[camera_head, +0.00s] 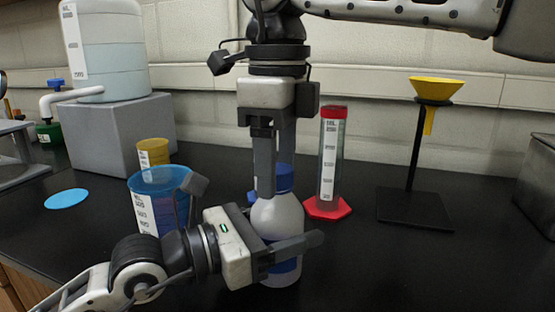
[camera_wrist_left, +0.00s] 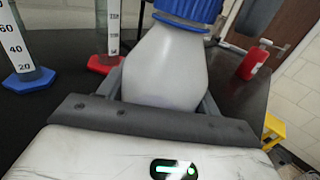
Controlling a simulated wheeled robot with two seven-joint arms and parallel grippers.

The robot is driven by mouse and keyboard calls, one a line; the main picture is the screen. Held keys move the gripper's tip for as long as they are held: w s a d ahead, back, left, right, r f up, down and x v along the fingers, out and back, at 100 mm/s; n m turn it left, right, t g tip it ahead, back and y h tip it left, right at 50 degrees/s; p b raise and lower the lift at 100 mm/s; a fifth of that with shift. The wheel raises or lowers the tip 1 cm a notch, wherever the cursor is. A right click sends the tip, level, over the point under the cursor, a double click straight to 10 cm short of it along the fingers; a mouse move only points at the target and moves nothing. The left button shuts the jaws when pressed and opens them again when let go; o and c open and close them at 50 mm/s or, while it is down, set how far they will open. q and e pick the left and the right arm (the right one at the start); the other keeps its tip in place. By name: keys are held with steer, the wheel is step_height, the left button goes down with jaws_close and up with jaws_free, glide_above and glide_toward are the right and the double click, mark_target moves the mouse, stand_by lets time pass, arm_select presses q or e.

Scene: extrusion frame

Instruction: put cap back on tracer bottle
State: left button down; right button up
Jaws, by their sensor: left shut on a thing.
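The tracer bottle (camera_head: 277,217), white with a blue lower band, stands upright on the black bench. My left gripper (camera_head: 287,238) is shut around its body, one finger crossing its front; the bottle also fills the middle of the left wrist view (camera_wrist_left: 165,68). The blue ribbed cap (camera_head: 285,178) is at the bottle's top, and its lower ring shows in the left wrist view (camera_wrist_left: 183,20). My right gripper (camera_head: 275,180) points straight down with its fingers at the cap. One finger hides part of the cap, so I cannot tell whether they press on it.
A red-capped cylinder (camera_head: 330,150) stands close behind right. A blue cup (camera_head: 158,190) and a yellow cup (camera_head: 153,152) stand left. A funnel stand (camera_head: 415,208) is farther right. A grey block (camera_head: 110,135) bears a large tank (camera_head: 105,50).

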step_height(320, 180, up, 12)
stand_by(0.7)
arm_select(q)
steer(key=shift+c, duration=1.2)
jaws_free()
